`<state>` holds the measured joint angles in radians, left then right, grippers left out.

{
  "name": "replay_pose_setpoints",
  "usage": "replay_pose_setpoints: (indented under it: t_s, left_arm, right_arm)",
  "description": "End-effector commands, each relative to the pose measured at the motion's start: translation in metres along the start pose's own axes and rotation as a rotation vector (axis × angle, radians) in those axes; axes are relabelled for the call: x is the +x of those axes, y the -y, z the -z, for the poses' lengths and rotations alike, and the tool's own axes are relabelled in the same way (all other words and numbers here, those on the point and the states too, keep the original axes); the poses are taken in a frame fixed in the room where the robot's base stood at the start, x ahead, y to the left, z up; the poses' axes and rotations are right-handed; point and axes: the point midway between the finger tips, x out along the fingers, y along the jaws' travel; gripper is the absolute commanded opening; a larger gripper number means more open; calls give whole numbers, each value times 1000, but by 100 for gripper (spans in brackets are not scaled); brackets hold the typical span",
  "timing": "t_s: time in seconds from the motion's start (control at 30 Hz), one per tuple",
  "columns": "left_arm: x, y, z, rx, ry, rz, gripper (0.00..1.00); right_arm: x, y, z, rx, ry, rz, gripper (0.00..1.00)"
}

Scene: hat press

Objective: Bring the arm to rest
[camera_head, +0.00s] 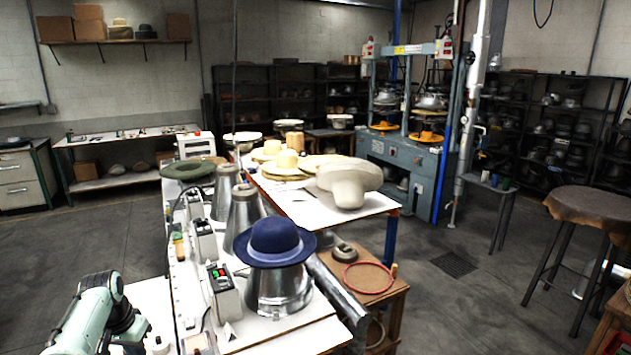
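A pale green and black arm, which looks like my left one, shows at the bottom left corner beside the white worktable (315,335). No gripper fingers can be made out on it. My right arm and gripper are not in view. A dark blue hat (275,240) sits brim-down on a shiny metal cone (278,290) at the near end of the worktable. The arm is to the left of the hat and clearly apart from it.
A grey control box (222,292) stands left of the cone. More metal cones and a green hat (188,169) are behind. A second table (370,205) holds pale hats. A blue-grey press (405,160) stands at the back. The floor (450,305) at right is partly open.

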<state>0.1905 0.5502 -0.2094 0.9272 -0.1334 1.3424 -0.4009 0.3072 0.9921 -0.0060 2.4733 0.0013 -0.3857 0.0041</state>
Motion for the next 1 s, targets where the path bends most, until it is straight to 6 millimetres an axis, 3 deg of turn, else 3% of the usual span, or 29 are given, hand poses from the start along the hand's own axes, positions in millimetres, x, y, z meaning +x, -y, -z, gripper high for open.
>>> replay_pose_setpoints:
  t_s: [0.03,0.17,0.33,0.47,0.6,0.7,0.8,0.9,1.0]
  left_arm:
    - [36,-11,-2,1,24,-22,0]
    - [103,-34,-8,-15,34,-56,0]
    - [197,-80,-40,-53,58,-114,0]
    - [269,-128,-90,-103,84,-166,0]
    - [325,-185,-162,-172,119,-219,0]
    - [347,-225,-222,-230,149,-251,0]
    - [353,-258,-278,-285,175,-273,0]
    - [349,-282,-322,-331,197,-287,0]
    - [342,-295,-349,-360,208,-293,0]
  right_arm:
    - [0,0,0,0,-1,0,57]
    - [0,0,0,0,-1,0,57]
    - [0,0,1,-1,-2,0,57]
    - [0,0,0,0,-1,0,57]
    - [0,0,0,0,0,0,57]
    - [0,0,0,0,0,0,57]
    - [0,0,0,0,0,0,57]
    - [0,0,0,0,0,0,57]
    - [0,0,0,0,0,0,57]
